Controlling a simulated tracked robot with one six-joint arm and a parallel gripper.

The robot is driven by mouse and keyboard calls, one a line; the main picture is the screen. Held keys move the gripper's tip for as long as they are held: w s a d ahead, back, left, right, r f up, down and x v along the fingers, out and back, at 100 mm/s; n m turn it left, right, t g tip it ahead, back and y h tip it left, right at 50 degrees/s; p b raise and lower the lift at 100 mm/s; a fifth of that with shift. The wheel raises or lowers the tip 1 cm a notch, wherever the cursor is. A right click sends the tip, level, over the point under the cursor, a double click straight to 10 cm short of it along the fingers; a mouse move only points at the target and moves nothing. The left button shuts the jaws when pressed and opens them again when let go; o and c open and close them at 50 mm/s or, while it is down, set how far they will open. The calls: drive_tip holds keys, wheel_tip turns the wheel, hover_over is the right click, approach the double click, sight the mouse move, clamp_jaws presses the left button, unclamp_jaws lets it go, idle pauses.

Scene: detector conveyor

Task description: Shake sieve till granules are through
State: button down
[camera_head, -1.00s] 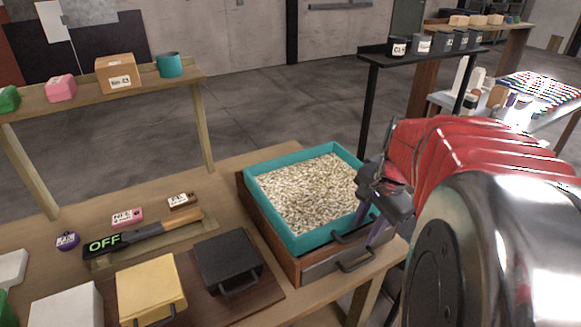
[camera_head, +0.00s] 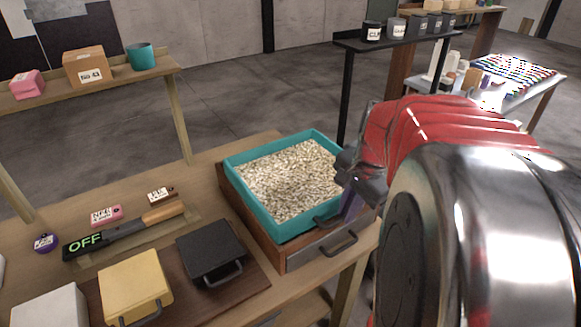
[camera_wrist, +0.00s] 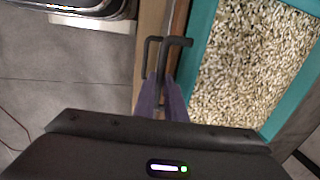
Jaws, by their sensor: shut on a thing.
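The sieve is a teal square tray (camera_head: 268,217) filled with pale granules (camera_head: 288,178). It sits on a wooden box with a drawer (camera_head: 322,247). My gripper (camera_head: 352,205) is at the sieve's front right side, its purple fingers shut on the sieve's dark handle (camera_head: 327,221). In the wrist view the fingers (camera_wrist: 163,92) meet the dark handle (camera_wrist: 178,42) beside the teal rim (camera_wrist: 200,35). The granules still cover the whole visible floor of the sieve, so the mesh is hidden. The inside of the drawer is hidden too.
Left of the box are a black lidded box (camera_head: 211,252), a yellow box (camera_head: 135,285) and a bar reading OFF (camera_head: 85,243). A shelf (camera_head: 110,80) stands behind. A black stand with dark cups (camera_head: 372,32) is at the back right.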

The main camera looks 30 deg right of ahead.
drive_tip(key=shift+w, duration=3.1)
drive_tip(key=shift+r, duration=0.1)
drive_tip(key=c, duration=1.9)
unclamp_jaws()
drive_tip(key=shift+w, duration=0.1)
drive_tip(key=shift+o, duration=0.4)
drive_tip(key=shift+a, duration=0.1)
wheel_tip(320, 180, up, 13)
drive_tip(key=s, duration=0.2)
drive_tip(key=shift+s+r, duration=0.15)
drive_tip(key=shift+s, duration=0.15)
